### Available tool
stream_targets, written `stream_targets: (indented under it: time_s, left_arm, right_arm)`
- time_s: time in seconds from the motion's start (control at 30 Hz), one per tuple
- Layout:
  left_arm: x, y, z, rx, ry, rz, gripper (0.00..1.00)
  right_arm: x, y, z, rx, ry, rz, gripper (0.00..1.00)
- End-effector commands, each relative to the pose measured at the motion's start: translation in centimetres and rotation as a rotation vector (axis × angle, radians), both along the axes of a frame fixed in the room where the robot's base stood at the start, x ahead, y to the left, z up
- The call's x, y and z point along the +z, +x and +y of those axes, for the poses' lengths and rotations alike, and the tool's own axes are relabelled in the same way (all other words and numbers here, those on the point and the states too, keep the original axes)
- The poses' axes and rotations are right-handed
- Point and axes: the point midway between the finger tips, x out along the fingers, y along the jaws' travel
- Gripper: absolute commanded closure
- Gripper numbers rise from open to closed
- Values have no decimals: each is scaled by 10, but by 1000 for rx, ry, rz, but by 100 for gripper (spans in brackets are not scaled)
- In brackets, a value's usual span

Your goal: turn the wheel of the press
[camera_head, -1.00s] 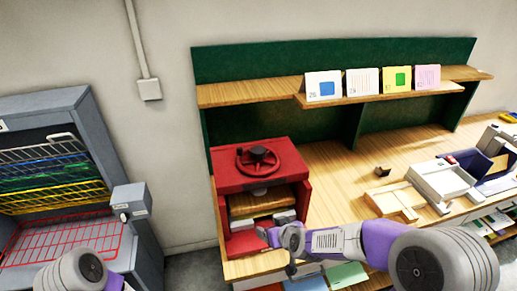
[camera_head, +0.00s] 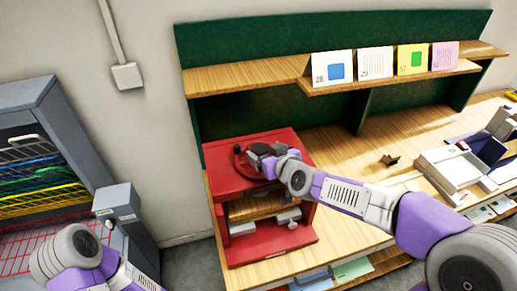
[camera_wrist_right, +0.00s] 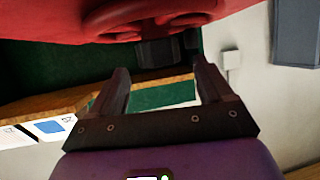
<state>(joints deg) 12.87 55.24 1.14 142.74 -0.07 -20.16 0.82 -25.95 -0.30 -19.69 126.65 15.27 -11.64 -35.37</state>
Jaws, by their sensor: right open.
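The red press (camera_head: 226,181) stands at the left end of the wooden table, its front open. Its red wheel (camera_head: 237,160) lies flat on top, and my right gripper partly hides it in the head view. My right gripper (camera_head: 262,152) is at the right part of the wheel, over the press top. In the right wrist view, the wheel (camera_wrist_right: 112,18) shows at the top, beyond the open fingers (camera_wrist_right: 162,78), with nothing held between them. Whether the fingers touch the wheel I cannot tell. Only links of my left arm show; its gripper is out of view.
A green-backed shelf (camera_head: 240,76) with several cards stands behind the press. A light tray (camera_head: 452,172) and a small brown block (camera_head: 390,159) are on the table to the right. A grey cabinet with coloured racks (camera_head: 40,175) stands left.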

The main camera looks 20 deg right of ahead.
Motion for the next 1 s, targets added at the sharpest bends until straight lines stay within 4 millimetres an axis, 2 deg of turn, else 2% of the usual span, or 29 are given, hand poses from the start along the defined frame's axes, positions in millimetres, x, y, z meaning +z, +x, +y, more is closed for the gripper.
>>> stream_targets:
  time_s: [0.03, 0.1, 0.3, 0.63, 1.0]
  left_arm:
    - [-9, 0, 0, 0, 0, 0, 100]
    - [-15, 0, 0, 0, 0, 0, 100]
    - [-23, 0, 0, 0, 0, 0, 100]
    - [-23, 0, 0, 0, 0, -1, 100]
    - [-23, 0, 0, 0, 0, -1, 100]
  right_arm:
    - [-8, 8, 2, 0, -3, 0, 20]
    - [-12, 18, 4, 0, -3, 0, 20]
    - [-18, 36, 7, -1, -3, 0, 20]
    - [-17, 39, 8, -1, 0, 0, 20]
    - [-17, 39, 8, -1, 0, 0, 77]
